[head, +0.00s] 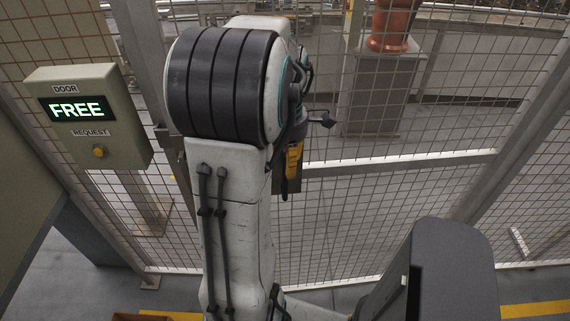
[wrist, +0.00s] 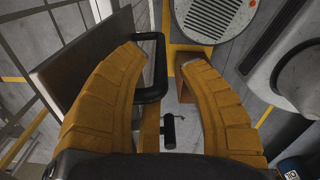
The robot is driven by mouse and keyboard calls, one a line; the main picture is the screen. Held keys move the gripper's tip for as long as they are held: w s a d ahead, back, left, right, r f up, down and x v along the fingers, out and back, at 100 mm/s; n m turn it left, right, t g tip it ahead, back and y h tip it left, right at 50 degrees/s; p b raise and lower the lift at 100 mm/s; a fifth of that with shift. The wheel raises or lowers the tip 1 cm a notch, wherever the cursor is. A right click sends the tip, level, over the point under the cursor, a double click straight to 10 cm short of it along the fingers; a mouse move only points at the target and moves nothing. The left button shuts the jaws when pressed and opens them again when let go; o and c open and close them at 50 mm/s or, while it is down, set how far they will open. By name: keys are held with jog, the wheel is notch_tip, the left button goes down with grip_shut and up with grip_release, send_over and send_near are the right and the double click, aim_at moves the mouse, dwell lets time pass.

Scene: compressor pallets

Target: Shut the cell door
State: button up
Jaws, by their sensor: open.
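The cell door (head: 400,163) is a metal-framed wire-mesh panel behind my arm in the head view. I cannot tell from the frames how far it stands from its post. In the wrist view a black U-shaped handle (wrist: 161,68) stands out from a flat grey-brown plate (wrist: 82,68) beside the mesh. My gripper (wrist: 160,58) is open, with its two yellow fingers on either side of the handle's outer bar. The fingers do not look closed on it. In the head view my arm hides the handle, and only a little yellow of my gripper (head: 293,162) shows.
A control box (head: 92,120) marked DOOR and REQUEST, with FREE lit in green, stands at the left. A black T-shaped lever (wrist: 170,131) shows between the fingers. Behind the mesh, an orange robot base (head: 392,25) stands on a grey pedestal (head: 378,95).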

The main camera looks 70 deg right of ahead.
jog(key=shift+f, duration=0.95)
jog(key=shift+c, duration=0.2)
grip_shut()
